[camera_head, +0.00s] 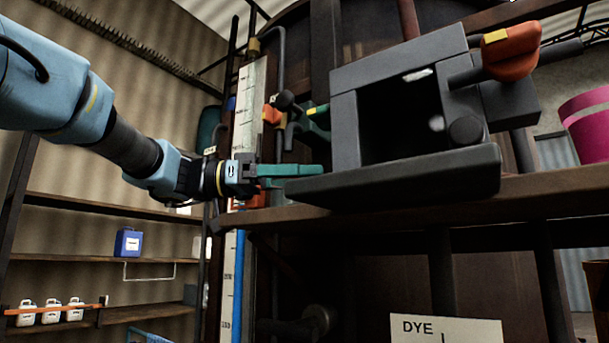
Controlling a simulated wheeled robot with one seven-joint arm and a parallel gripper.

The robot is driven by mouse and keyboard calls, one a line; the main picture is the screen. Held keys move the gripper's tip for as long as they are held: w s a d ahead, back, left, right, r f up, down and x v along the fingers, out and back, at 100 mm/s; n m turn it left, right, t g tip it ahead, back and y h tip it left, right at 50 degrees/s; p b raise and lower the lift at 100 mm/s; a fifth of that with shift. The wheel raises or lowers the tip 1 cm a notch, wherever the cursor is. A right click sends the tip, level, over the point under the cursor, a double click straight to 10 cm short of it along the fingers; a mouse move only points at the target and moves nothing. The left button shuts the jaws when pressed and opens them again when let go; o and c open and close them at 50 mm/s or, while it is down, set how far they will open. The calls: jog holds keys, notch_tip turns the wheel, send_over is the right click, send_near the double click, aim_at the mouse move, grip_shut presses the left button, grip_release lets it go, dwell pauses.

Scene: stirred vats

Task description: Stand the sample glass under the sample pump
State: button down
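A dark grey box-shaped housing (345,130) with an open front stands on the brown ledge of the vat. A lever with an orange grip (511,52) is at its upper right, and a grey lip juts out below its opening. I cannot tell for sure whether this housing is the sample pump. Its inside is dark, with a small pale glint; I make out no sample glass in it or elsewhere. My gripper (312,171) reaches in from the left, its teal fingers beside the housing's left edge. The fingers show side-on, so their gap is hidden.
A green fitting (318,117) sits behind my gripper. A brown ledge (400,207) runs below the housing. A white scale (249,110) stands upright left of the vat. A pink bucket (588,120) is at right. Wall shelves hold a blue canister (128,243) and white jugs (52,311).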

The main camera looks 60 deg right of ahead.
grip_release()
jog(key=shift+f, duration=0.1)
jog(key=b+v, duration=0.3)
jog(key=v, duration=0.9)
